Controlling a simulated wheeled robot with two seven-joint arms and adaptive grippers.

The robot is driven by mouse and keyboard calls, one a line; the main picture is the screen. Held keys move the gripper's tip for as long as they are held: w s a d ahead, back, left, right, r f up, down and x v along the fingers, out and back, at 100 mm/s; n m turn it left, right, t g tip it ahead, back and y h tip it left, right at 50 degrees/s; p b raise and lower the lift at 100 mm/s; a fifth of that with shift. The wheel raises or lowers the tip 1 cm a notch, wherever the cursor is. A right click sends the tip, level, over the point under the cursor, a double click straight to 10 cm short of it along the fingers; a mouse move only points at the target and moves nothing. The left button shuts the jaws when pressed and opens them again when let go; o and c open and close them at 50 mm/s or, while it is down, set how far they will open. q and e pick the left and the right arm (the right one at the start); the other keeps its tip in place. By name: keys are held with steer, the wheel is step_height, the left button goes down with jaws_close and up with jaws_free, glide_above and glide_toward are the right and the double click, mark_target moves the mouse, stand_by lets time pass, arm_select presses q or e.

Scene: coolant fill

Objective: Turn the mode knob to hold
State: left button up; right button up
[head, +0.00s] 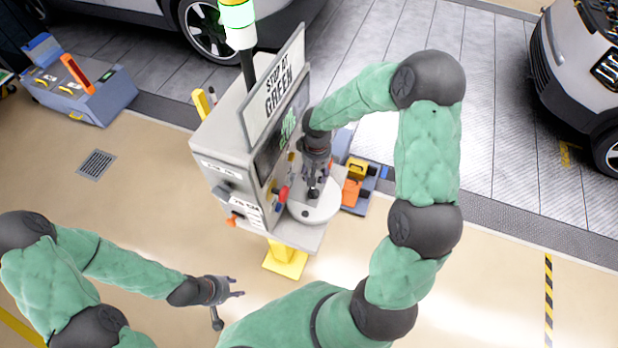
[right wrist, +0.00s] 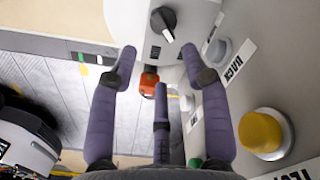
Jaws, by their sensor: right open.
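The mode knob (right wrist: 163,24) is black with a pale pointer line. It sits on a white housing at the top of the right wrist view, with small dark labels below it that I cannot read. My right gripper (right wrist: 160,70) is open and empty, its purple fingers spread below the knob in that view and apart from it. In the head view my right gripper (head: 316,180) points down over the round white unit (head: 318,209) at the console's front and hides part of it. My left gripper (head: 237,287) is open and empty over the floor, lower left of the console.
The console (head: 222,152) has a sign reading "STOP AT GREEN" and a lit green beacon (head: 238,20). A yellow button (right wrist: 261,132) and a grey button (right wrist: 218,51) lie close to my right fingers. A blue-grey tool cart (head: 85,95) stands left. Floor in front is clear.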

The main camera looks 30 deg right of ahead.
mark_target(316, 190)
step_height(316, 190, down, 11)
steer(key=shift+s+r, duration=0.15)
steer(key=shift+r, duration=0.05)
stand_by(0.3)
jaws_close()
